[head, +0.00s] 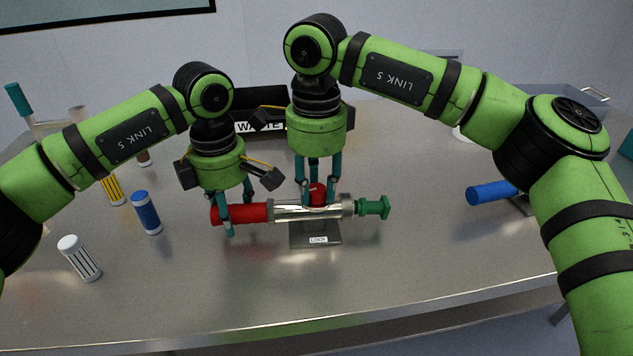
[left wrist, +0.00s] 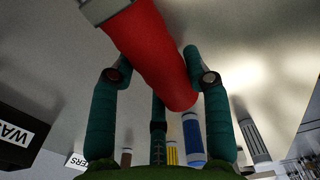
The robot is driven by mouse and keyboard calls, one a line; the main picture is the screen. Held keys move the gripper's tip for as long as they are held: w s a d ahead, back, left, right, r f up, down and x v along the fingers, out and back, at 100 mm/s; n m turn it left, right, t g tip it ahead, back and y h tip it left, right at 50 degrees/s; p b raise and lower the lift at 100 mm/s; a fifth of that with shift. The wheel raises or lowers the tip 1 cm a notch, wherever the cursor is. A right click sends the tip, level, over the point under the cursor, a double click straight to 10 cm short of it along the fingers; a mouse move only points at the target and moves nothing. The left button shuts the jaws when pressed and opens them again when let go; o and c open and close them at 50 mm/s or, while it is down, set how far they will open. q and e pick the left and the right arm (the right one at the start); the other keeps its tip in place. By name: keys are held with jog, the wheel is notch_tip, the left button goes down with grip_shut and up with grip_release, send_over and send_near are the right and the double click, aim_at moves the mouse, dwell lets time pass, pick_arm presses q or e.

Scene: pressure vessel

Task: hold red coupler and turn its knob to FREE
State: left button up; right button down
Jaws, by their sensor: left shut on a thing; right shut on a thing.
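The red coupler (head: 238,214) forms the left end of a horizontal silver vessel (head: 293,212), with a green fitting (head: 372,207) at the right end. My left gripper (head: 236,212) is shut on the red coupler from above. The left wrist view shows the coupler (left wrist: 155,50) lying between its teal fingers (left wrist: 160,85). A red knob (head: 318,190) sits on top of the vessel. My right gripper (head: 317,196) is shut on this knob from above, and its fingers partly hide it. A plate reading LOCK (head: 318,240) is on the stand below the knob.
A blue bottle (head: 147,213), a white striped bottle (head: 79,258) and a yellow one (head: 114,190) stand at the left. A black WASTE bin (head: 262,100) is behind the arms. A blue cylinder (head: 490,192) lies at the right. The front table is clear.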

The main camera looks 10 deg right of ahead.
jog(key=m, duration=0.5)
jog(key=shift+f+m, duration=0.1)
jog(key=shift+m, duration=0.2)
jog(key=m, duration=0.5)
jog(key=shift+s, duration=0.1)
jog(key=m, duration=0.5)
jog(key=shift+m, duration=0.4)
pick_arm(q)
jog(key=shift+f, duration=0.1)
pick_arm(e)
jog(key=m, duration=0.5)
jog(key=c, duration=0.9)
grip_release()
